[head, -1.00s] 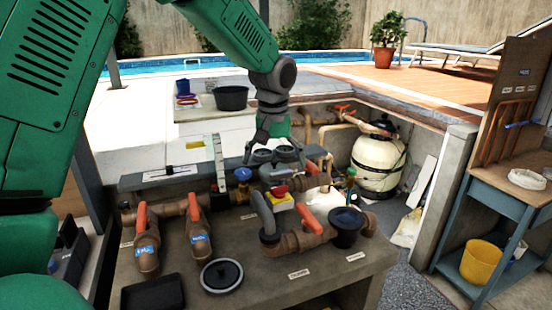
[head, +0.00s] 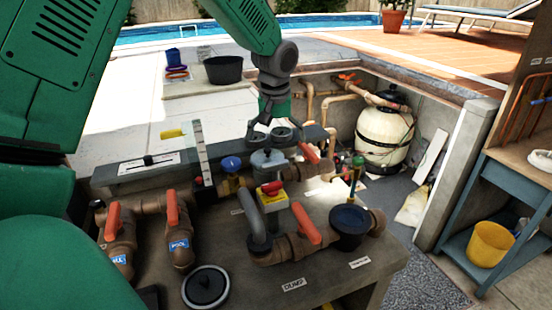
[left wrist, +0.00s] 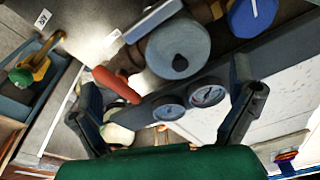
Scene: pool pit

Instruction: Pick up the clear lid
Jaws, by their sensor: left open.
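A round lid (head: 206,288) with a pale rim and a dark knobbed middle lies flat on the bench at the lower front in the head view. It is the best match for the clear lid. It does not show in the left wrist view. My left gripper (head: 275,135) is well behind and to the right of the lid, above the pipework. In the left wrist view my left gripper (left wrist: 165,112) has its two fingers wide apart, with two round gauges (left wrist: 189,103) seen between them. It holds nothing. My right gripper is not in view.
Pipes with orange-handled valves (head: 175,215) stand just behind the lid. A grey hose (head: 255,220), a yellow-red switch (head: 271,197) and a black cup (head: 349,226) are to its right. Bare bench top lies right of the lid. A blue-grey cylinder (left wrist: 178,48) is near my gripper.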

